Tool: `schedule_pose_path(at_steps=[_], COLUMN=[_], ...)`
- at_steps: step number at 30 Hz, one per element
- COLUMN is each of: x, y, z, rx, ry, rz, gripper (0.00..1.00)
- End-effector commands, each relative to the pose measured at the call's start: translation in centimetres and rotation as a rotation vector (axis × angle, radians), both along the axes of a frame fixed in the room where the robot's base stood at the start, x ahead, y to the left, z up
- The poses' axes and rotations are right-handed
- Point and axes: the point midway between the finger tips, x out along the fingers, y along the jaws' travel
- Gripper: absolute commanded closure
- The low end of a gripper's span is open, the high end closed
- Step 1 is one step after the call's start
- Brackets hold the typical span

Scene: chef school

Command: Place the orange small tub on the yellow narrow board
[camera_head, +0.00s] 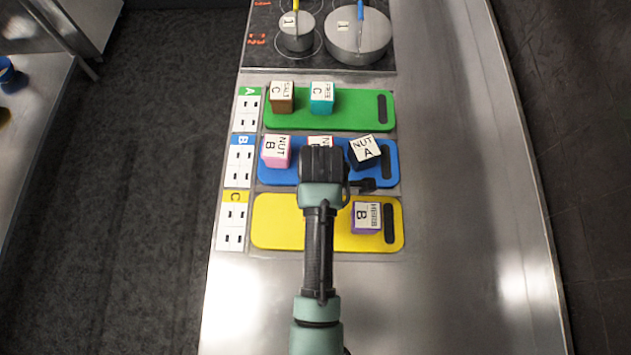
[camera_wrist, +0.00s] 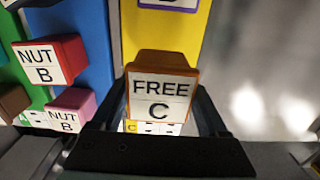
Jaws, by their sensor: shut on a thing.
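The orange small tub (camera_wrist: 162,92), labelled FREE C, is held between the two dark fingers of my gripper (camera_wrist: 163,108) in the wrist view. My gripper is shut on it. The yellow narrow board (camera_wrist: 160,30) shows behind and past the tub, which covers part of it. In the head view the yellow board (camera_head: 280,222) is the nearest of three boards, and my arm crosses it. The tub and fingertips are hidden behind my arm there. I cannot tell the exact height of the tub above the board.
A purple tub (camera_head: 366,217) stands at the yellow board's right end; its left part is bare. The blue board (camera_head: 338,180) holds pink (camera_head: 276,152), red (camera_wrist: 50,60) and black (camera_head: 366,150) tubs. The green board (camera_head: 350,110) holds brown (camera_head: 281,98) and teal (camera_head: 321,98) tubs. Pots stand behind.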

Motion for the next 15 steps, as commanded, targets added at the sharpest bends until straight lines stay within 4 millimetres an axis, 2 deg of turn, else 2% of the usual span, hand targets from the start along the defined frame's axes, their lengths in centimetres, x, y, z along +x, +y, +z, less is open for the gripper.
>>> schedule_pose_path(at_steps=[12, 15], x=[0.0, 0.0], y=[0.0, 0.0], z=[-4.7, -5.2], rx=[0.0, 0.0], ry=[0.001, -0.001], rz=[0.0, 0.0], gripper=[0.92, 0.92])
